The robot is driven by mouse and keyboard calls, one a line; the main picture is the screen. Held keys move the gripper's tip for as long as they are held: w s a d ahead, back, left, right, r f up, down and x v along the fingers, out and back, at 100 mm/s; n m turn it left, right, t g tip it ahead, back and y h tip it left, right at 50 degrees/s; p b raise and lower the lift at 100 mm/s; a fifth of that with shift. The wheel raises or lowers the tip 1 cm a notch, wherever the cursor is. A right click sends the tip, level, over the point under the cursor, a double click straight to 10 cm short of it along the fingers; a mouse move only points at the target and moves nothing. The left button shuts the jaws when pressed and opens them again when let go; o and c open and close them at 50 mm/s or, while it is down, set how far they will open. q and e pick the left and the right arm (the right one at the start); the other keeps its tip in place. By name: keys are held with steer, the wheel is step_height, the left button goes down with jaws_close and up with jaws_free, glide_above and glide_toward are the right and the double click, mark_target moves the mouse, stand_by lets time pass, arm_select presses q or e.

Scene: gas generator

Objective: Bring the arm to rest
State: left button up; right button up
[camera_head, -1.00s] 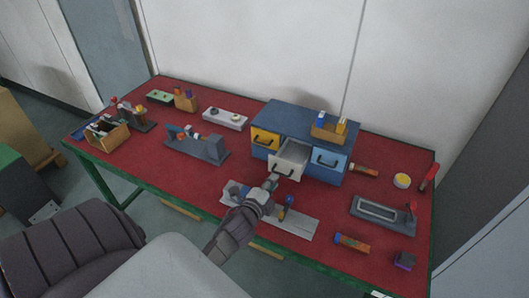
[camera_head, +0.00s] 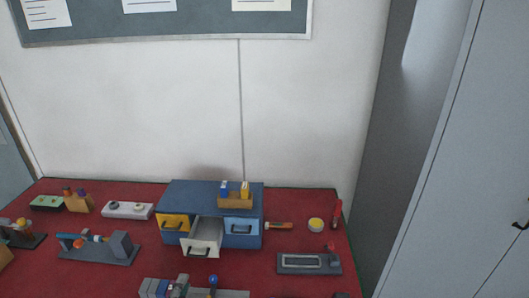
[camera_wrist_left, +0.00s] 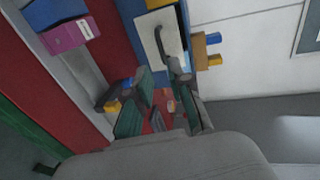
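My left gripper (camera_wrist_left: 162,76) shows in the left wrist view with its two fingers apart and nothing held between them. Ahead of the fingertips is the pale front of a drawer (camera_wrist_left: 152,42) with a dark handle. In the head view this drawer (camera_head: 202,246) is pulled out of the blue cabinet (camera_head: 185,191). At the bottom edge of the head view, only a small grey part near the grey fixture may be my left gripper; I cannot tell for sure. My right gripper is in neither view.
The red table (camera_head: 285,215) carries a long grey fixture (camera_head: 118,249), a grey framed plate (camera_head: 296,265), a yellow-topped round tin (camera_head: 316,224) and several other small items. A wooden holder (camera_head: 234,201) stands on the cabinet. The white wall is close behind.

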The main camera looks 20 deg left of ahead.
arm_select(q)
steer(key=s+d+f+n+g+h, duration=0.1)
steer(key=s+d+n+g+h, duration=0.1)
steer(key=s+d+n+g, duration=0.6)
steer(key=s+d+n+g+h, duration=0.2)
steer(key=s+d+n+g, duration=0.3)
steer(key=s, duration=0.6)
step_height(320, 180, down, 28)
steer(key=f+b, duration=0.1)
steer(key=b, duration=0.2)
steer(key=s+a+f+g+b, duration=0.1)
steer(key=s+a+f+b, duration=0.1)
steer(key=s+f, duration=1.5)
steer(key=shift+s+a+f, duration=0.15)
steer(key=shift+s+f, duration=0.2)
steer(key=shift+f, duration=0.35)
